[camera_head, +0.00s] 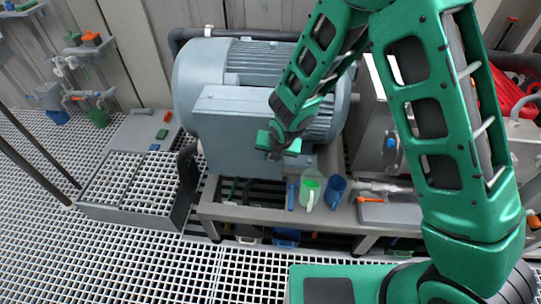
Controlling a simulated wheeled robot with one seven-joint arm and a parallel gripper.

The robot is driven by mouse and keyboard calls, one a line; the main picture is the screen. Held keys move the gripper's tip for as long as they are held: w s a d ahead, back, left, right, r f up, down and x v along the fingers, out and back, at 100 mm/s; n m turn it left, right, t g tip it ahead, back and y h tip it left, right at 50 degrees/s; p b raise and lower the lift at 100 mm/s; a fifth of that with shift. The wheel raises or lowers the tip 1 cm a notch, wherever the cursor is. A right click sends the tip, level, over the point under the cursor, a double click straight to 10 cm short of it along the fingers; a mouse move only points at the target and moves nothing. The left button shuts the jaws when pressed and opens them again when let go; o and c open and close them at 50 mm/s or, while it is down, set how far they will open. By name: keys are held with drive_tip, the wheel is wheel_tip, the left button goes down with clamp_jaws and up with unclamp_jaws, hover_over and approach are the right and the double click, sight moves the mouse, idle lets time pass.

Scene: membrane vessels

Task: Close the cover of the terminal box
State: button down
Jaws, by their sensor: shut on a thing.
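The terminal box (232,132) is a grey box on the near side of a large grey-blue ribbed motor. Its broad flat front face and lighter top show; I cannot clearly tell the cover from the box body or how far open it stands. My gripper (277,146), with green fingers, is at the right edge of the box's front. It appears shut on the cover's edge there, but the wrist and fingers hide the contact.
Below on a grey bench stand a clear green-tinted cup (311,188), a blue cup (335,187) and an orange-handled tool (370,199). A grated step (140,188) is at left. Pipes and red hose (512,92) are at right. Open grating floor lies in front.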

drive_tip(key=shift+w+r, duration=0.2)
drive_tip(key=shift+w, duration=0.25)
drive_tip(key=c, duration=1.5)
unclamp_jaws()
drive_tip(key=shift+c, duration=0.2)
drive_tip(key=shift+s+f, duration=0.1)
drive_tip(key=shift+s, duration=0.1)
drive_tip(key=v, duration=1)
drive_tip(key=shift+r, duration=0.25)
drive_tip(key=shift+s+d, duration=0.1)
drive_tip(key=shift+d, duration=0.1)
